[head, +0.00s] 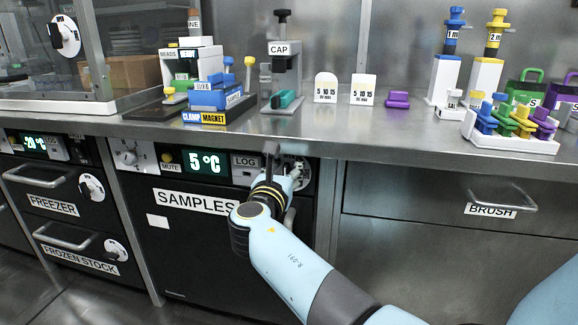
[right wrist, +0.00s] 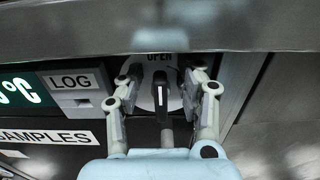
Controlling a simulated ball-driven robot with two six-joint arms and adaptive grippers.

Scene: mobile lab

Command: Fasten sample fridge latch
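The sample fridge (head: 185,245) is a dark door labelled SAMPLES, under the bench, with a green 5 °C display. Its latch (head: 304,172) is a round pale plate at the panel's upper right, mostly hidden by my right gripper (head: 282,163) in the head view. In the right wrist view, the latch's dark lever (right wrist: 162,97) stands upright on the plate, under the word OPEN. My right gripper (right wrist: 163,84) is open, one finger on each side of the lever, with visible gaps. My left gripper is not in view.
The steel bench edge (right wrist: 60,40) overhangs just above my right gripper. A LOG panel (right wrist: 75,82) is to its left. A drawer labelled BRUSH (head: 490,210) is to the right. Freezer drawers (head: 65,205) are at the left. The bench top holds tools and racks.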

